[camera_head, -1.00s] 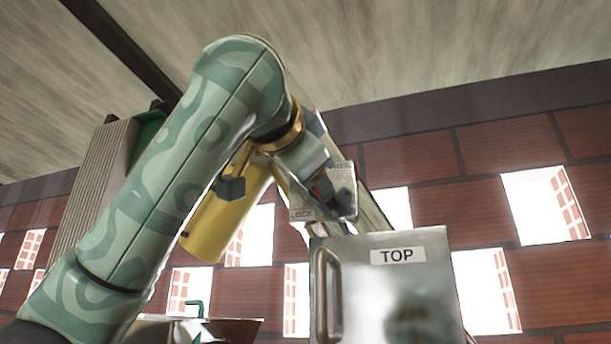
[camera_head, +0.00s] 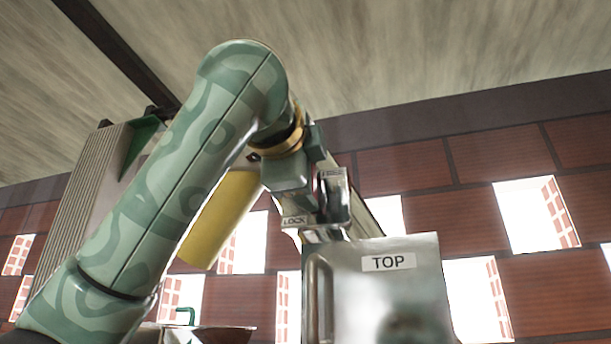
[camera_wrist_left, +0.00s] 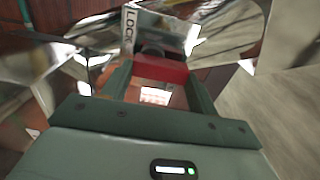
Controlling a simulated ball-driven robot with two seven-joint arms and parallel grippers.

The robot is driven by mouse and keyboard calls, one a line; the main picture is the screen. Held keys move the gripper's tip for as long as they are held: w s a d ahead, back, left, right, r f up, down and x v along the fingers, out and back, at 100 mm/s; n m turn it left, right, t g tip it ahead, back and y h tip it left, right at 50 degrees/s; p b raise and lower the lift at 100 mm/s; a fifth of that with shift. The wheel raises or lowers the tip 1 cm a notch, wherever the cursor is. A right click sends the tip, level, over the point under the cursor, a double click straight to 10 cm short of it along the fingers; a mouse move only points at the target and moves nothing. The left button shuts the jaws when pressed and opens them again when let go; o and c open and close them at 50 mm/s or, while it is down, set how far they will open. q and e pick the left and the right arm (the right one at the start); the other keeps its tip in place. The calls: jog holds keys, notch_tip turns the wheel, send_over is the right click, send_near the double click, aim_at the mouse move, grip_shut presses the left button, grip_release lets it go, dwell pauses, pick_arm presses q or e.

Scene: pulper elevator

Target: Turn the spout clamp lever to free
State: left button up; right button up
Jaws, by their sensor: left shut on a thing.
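The spout clamp lever shows in the left wrist view as a red bar (camera_wrist_left: 160,68) between the two fingers of my left gripper (camera_wrist_left: 159,72). The gripper is shut on it. The plate with the LOCK label (camera_wrist_left: 130,27) is just beyond the bar. In the head view, my left gripper (camera_head: 322,200) is at the clamp, above the metal box marked TOP (camera_head: 388,285). The LOCK label (camera_head: 295,221) shows at its lower left. The lever itself is hidden there behind the gripper, and I cannot read its angle. My right gripper is in neither view.
A yellow cylinder (camera_head: 222,220) hangs behind my left arm. A ribbed grey panel (camera_head: 90,205) stands at the left. A brick wall (camera_head: 400,165) with bright openings is behind. The air right of the metal box looks free.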

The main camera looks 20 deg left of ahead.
pick_arm(q)
jog(key=shift+d+f, duration=0.1)
jog(key=shift+f, duration=0.05)
dwell(0.3)
jog(key=o, duration=1)
jog(key=shift+s, duration=0.1)
jog(key=s+b, duration=0.2)
jog(key=s, duration=0.3)
jog(key=s+b, duration=0.3)
jog(key=s, duration=0.2)
jog(key=s+b, duration=0.2)
jog(key=s, duration=0.4)
jog(key=shift+s+a+b, duration=0.1)
jog(key=shift+a+b, duration=0.15)
jog(key=shift+b, duration=0.1)
